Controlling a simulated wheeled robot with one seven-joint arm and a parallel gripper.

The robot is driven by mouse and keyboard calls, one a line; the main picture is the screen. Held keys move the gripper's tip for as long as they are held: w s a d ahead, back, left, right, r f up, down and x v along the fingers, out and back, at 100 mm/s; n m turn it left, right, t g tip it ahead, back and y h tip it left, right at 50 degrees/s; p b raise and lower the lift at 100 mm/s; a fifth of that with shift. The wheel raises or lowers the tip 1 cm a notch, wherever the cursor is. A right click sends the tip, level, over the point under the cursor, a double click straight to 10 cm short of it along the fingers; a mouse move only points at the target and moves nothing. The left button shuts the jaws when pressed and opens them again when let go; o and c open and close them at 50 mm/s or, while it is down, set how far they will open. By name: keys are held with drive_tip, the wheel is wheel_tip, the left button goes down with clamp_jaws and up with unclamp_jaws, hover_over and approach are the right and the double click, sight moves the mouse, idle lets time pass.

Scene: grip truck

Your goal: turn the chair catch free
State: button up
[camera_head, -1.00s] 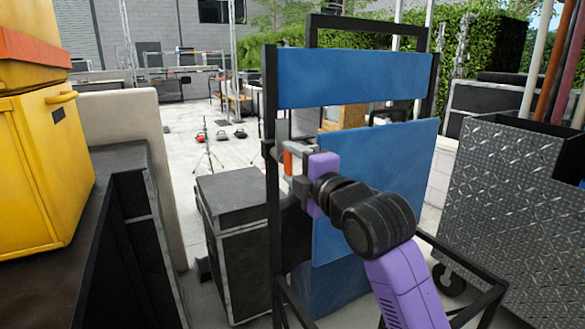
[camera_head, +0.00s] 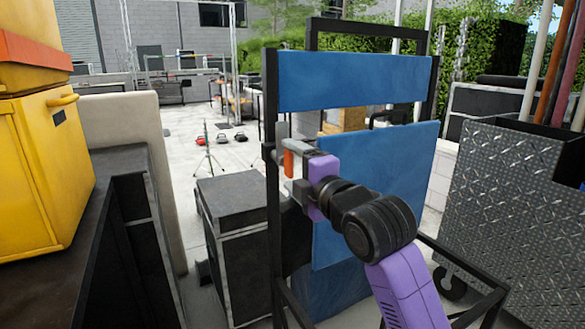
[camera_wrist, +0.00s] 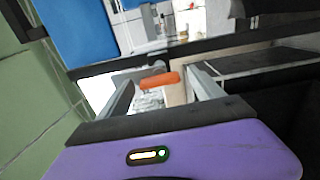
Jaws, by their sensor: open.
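A blue chair (camera_head: 350,80) with a black frame stands upright in front of me in the head view. Its orange catch (camera_head: 288,163) is at the left upright of the frame. My gripper (camera_head: 289,168), purple with grey fingers, is open at the catch, one finger above and one below in the picture. In the wrist view the orange catch (camera_wrist: 160,80) lies between the two spread fingers (camera_wrist: 160,83). I cannot tell whether either finger touches it. The catch's base is partly hidden.
A black case (camera_head: 238,205) stands left of the chair. A yellow box (camera_head: 40,165) sits on a dark surface at far left. A diamond-plate metal bin (camera_head: 500,200) with poles stands close on the right. Open paved floor (camera_head: 175,160) lies behind.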

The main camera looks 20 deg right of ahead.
drive_tip(key=s+d, duration=0.1)
drive_tip(key=s, duration=0.6)
drive_tip(key=shift+s+d+b, duration=0.15)
drive_tip(key=shift+s+b, duration=0.15)
drive_tip(key=shift+s, duration=0.05)
drive_tip(key=s+d+r+m+t+h, duration=0.1)
drive_tip(key=s+d+r+m+t, duration=0.15)
drive_tip(key=r+m+t, duration=0.4)
drive_tip(key=s+f+m+g+h+p, duration=0.3)
drive_tip(key=s+f+m+g+h, duration=0.2)
drive_tip(key=s+f+m, duration=1.55)
drive_tip(key=s+f+n+g+y, duration=0.1)
drive_tip(key=s+f+n, duration=0.1)
drive_tip(key=s+f, duration=0.2)
drive_tip(key=s+a+f+n+g+y+p, duration=0.1)
drive_tip(key=s+f+n+g, duration=0.1)
drive_tip(key=s, duration=0.9)
drive_tip(key=s+a+f+n+g, duration=0.1)
drive_tip(key=s+f+n, duration=0.1)
drive_tip(key=s+f, duration=0.3)
drive_tip(key=shift+s+f+n+y+p, duration=0.3)
drive_tip(key=shift+s+n+y+p, duration=0.1)
drive_tip(key=shift+s, duration=0.85)
